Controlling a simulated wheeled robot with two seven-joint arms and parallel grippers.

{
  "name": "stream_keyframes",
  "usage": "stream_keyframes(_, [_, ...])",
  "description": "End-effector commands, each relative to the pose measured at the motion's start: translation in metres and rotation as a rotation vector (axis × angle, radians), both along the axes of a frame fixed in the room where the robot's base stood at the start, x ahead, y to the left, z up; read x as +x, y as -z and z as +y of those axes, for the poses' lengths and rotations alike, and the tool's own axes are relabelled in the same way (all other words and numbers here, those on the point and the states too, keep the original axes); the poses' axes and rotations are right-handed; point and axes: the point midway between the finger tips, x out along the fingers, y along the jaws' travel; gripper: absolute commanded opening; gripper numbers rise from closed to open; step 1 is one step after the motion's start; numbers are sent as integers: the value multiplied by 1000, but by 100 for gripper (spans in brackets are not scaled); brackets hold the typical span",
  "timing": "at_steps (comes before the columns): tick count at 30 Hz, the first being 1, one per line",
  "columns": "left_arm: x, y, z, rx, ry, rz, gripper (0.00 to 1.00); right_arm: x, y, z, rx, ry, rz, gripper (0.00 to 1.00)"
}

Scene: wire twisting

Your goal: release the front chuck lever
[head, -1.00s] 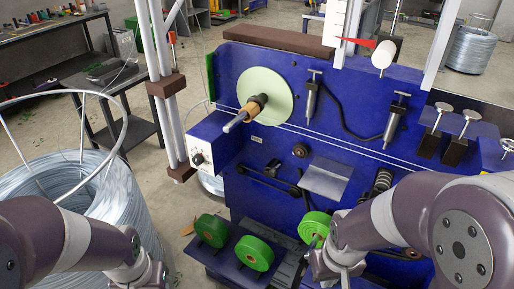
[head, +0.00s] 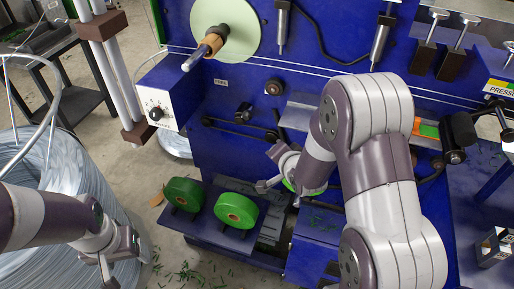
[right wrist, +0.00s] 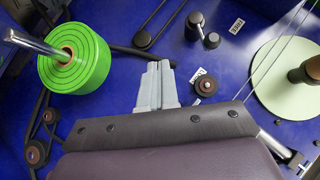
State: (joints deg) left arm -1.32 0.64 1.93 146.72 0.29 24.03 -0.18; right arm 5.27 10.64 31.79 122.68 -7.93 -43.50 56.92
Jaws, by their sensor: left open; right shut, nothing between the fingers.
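No part is labelled as the front chuck lever, so I cannot tell which one it is. A small black lever-like part (head: 243,115) sits on the blue machine (head: 225,155); a similar black knobbed part (right wrist: 203,30) shows in the right wrist view. T-handled clamps (head: 430,40) stand at the upper right. My right gripper (head: 265,185) is in front of the machine, beside a green roll mostly hidden by my arm. In the right wrist view it (right wrist: 156,65) is shut and empty, with the green roll (right wrist: 75,60) to its left. My left gripper (head: 105,280) is open and empty at lower left.
Two green rolls (head: 185,194) (head: 237,210) sit on the low front shelf. A wire coil (head: 75,180) stands at left. A control box with a dial (head: 158,110) juts out under the pale disc (head: 225,30). Green scraps litter the floor.

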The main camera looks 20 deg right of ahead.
Motion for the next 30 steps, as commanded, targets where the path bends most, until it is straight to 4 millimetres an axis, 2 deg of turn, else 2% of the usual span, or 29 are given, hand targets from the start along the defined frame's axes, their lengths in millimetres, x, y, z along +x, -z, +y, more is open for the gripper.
stream_keyframes(1, [0,48,0,0,0,-1,71,15,47,-4,156,69,-140,0])
stream_keyframes(4, [0,80,0,0,0,-1,71,28,63,-9,506,137,-418,0])
stream_keyframes(7, [0,99,0,0,0,-1,71,20,68,-12,785,129,-597,0])
stream_keyframes(9, [0,105,0,0,0,-2,71,13,67,-13,911,110,-670,0])
stream_keyframes(12, [0,106,0,0,0,-2,71,6,63,-14,1000,93,-718,0])
stream_keyframes(22, [0,103,0,0,0,-2,71,7,58,-14,1011,89,-723,0])
stream_keyframes(26, [0,104,0,0,0,-2,71,19,55,-13,1011,86,-723,0])
stream_keyframes(30, [0,107,0,0,0,-2,71,46,47,-11,1009,85,-726,0])
